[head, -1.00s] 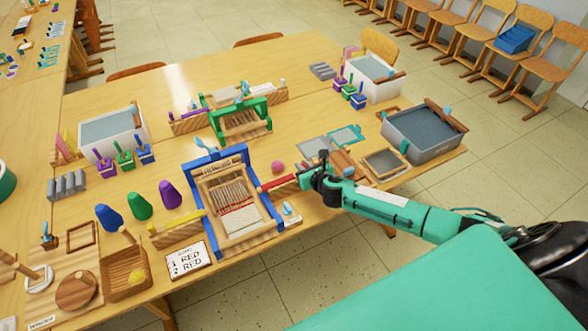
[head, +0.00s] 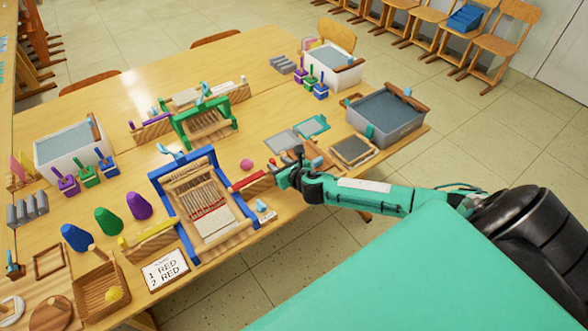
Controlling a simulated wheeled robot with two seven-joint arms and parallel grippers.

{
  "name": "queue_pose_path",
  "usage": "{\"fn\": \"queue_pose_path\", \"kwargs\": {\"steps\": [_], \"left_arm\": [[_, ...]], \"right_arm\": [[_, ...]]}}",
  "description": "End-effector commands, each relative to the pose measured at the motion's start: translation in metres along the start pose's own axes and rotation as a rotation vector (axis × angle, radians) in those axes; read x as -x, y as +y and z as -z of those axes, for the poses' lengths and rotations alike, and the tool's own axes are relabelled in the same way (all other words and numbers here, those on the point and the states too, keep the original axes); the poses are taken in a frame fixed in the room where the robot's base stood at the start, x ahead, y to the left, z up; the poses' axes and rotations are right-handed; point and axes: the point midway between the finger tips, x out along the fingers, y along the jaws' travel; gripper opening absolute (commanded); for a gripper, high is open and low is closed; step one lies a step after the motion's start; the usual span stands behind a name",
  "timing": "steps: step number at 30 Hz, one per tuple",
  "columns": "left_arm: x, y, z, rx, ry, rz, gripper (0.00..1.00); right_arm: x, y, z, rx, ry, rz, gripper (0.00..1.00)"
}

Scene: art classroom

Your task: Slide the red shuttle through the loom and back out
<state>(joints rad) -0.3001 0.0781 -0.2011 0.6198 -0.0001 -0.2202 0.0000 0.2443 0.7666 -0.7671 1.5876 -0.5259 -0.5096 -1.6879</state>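The blue-framed loom (head: 158,196) stands at the table's front, with pale warp threads and a thin red line across its weave. The red shuttle (head: 248,181) lies just right of the loom, along a wooden rack (head: 259,187), outside the warp. My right gripper (head: 283,176) is at the shuttle's right end, low over the table. Its fingers are small and dark there, so I cannot tell whether they are open or closed on the shuttle. A card (head: 165,270) in front of the loom reads "1 RED 2 RED". My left gripper is out of view.
A yellow shuttle (head: 147,235) lies on a rack left of the loom. A green loom (head: 190,137) stands behind. Blue, green and purple cones (head: 108,221) stand to the left. A pink ball (head: 246,164), a framed screen (head: 353,150) and a grey tub (head: 385,134) are near my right arm.

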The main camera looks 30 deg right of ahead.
Motion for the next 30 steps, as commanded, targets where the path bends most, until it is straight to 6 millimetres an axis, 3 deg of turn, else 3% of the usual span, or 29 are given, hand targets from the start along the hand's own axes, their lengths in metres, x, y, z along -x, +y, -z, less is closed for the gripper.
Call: {"fn": "queue_pose_path", "kwargs": {"steps": [9,15,21,30], "left_arm": [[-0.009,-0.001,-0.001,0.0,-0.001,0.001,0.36],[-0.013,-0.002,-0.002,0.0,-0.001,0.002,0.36],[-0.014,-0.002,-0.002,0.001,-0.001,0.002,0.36],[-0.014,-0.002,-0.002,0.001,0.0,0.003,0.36]], "right_arm": [[0.059,-0.002,0.003,0.003,0.002,0.0,0.36],[0.087,-0.002,0.002,0.002,0.001,0.001,0.36],[0.1,-0.002,0.001,0.001,0.0,0.002,0.36],[0.101,-0.002,0.0,0.0,0.0,0.002,0.36]]}}
